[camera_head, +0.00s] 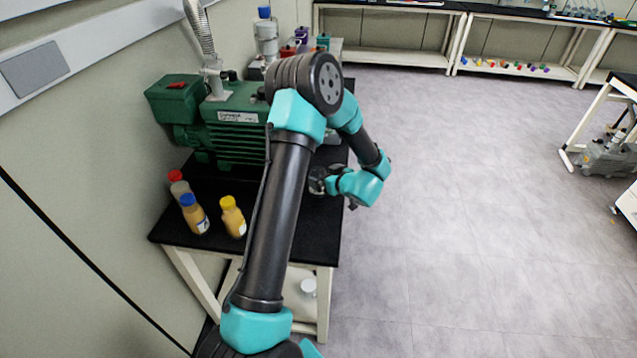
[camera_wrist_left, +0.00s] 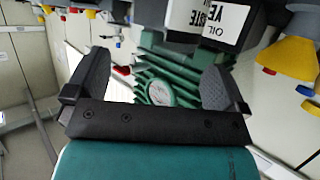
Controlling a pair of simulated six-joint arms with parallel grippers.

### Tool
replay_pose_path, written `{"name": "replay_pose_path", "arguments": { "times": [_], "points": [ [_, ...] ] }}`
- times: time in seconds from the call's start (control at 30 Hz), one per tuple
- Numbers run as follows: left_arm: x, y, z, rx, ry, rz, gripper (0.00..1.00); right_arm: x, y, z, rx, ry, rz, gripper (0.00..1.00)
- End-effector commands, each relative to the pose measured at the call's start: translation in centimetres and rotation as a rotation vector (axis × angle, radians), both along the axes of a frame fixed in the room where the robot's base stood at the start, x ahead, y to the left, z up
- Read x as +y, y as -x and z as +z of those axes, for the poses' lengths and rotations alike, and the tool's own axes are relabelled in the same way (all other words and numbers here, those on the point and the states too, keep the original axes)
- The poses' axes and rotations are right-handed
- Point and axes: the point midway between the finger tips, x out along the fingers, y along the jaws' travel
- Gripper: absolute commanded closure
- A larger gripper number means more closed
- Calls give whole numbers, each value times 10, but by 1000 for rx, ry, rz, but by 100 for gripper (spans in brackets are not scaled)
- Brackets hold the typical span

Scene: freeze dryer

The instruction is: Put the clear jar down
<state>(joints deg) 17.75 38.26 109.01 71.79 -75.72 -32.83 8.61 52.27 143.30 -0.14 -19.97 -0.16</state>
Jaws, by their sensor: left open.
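My left gripper (camera_head: 319,181) is low over the right part of the black-topped table (camera_head: 320,246) in the head view, in front of the green pump (camera_head: 235,130). In the left wrist view its two dark fingers (camera_wrist_left: 156,62) are spread, with no object visible between them. Green fins and a round gauge (camera_wrist_left: 160,92) show behind the gap. I cannot make out a clear jar with certainty in either view; the arm and gripper cover part of the tabletop. My right gripper is not in view.
A red-capped pale bottle (camera_head: 180,190), a blue-capped bottle (camera_head: 195,216) and a yellow-capped bottle (camera_head: 233,217) stand at the table's front left. A small white item (camera_head: 308,287) is on the lower shelf. Open floor (camera_head: 460,200) lies to the right.

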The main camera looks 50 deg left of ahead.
Motion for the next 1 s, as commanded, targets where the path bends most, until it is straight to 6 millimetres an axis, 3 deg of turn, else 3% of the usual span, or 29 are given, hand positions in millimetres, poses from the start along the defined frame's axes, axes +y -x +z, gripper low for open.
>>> {"name": "replay_pose_path", "arguments": {
  "times": [0.3,0.83,1.0],
  "points": [
    [37,-2,-15,0,1,1,0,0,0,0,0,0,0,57],
    [39,-2,-16,0,1,0,0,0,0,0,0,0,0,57],
    [39,-2,-16,0,1,0,16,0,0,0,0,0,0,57]
  ]
}}
